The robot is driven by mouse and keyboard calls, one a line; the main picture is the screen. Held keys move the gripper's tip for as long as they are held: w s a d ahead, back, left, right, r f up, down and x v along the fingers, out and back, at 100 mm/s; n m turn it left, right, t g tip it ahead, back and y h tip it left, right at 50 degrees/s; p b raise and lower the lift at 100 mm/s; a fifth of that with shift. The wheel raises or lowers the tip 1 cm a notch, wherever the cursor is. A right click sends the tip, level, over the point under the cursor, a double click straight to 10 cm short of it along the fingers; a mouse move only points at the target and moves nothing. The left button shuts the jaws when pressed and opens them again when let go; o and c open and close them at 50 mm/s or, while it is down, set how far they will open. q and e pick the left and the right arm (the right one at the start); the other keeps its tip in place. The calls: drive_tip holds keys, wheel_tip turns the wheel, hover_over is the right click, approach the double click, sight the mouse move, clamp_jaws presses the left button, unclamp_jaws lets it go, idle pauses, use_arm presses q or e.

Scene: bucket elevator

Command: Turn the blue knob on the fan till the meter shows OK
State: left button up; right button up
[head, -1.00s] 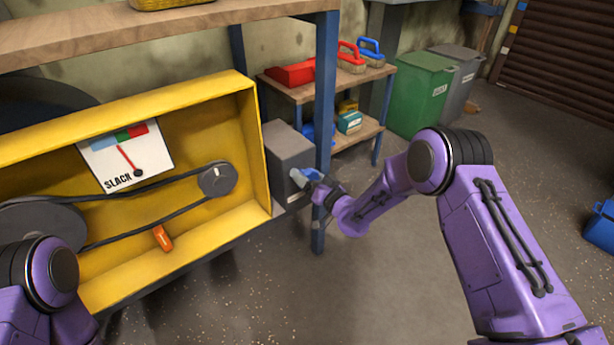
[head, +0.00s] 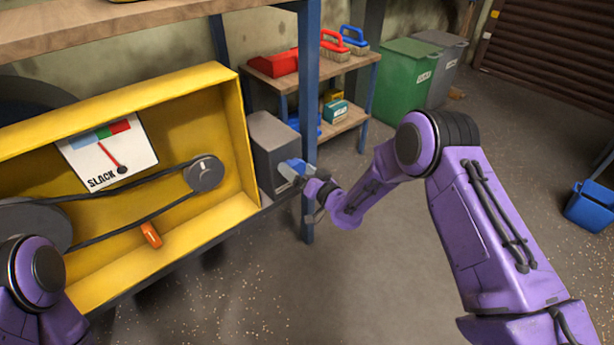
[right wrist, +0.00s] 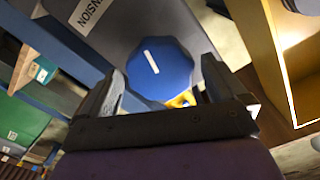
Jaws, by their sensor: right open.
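The blue knob (right wrist: 160,70), with a white mark, faces me in the right wrist view on a grey box labelled "...NSION". In the head view the grey box (head: 273,140) stands right of the yellow housing, and the knob (head: 290,169) is partly hidden by my right gripper (head: 297,175). My right gripper (right wrist: 160,86) is open, with a finger on either side of the knob; I cannot tell if they touch it. The meter (head: 110,152) reads SLACK; its red needle points up-left near the blue-green border. My left gripper is not in view.
The yellow housing (head: 235,130) holds a belt on pulleys (head: 204,173) and an orange piece (head: 151,234). A blue post (head: 309,100) stands close beside my right gripper. A shelf with brushes (head: 345,42) is behind. Floor to the right is clear up to a blue bucket (head: 590,205).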

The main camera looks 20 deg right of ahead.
drive_tip(key=p+v, duration=0.1)
drive_tip(key=v, duration=0.7)
drive_tip(key=shift+s, duration=0.4)
drive_tip(key=shift+d+r, duration=0.1)
drive_tip(key=shift+d, duration=0.05)
idle(1.1)
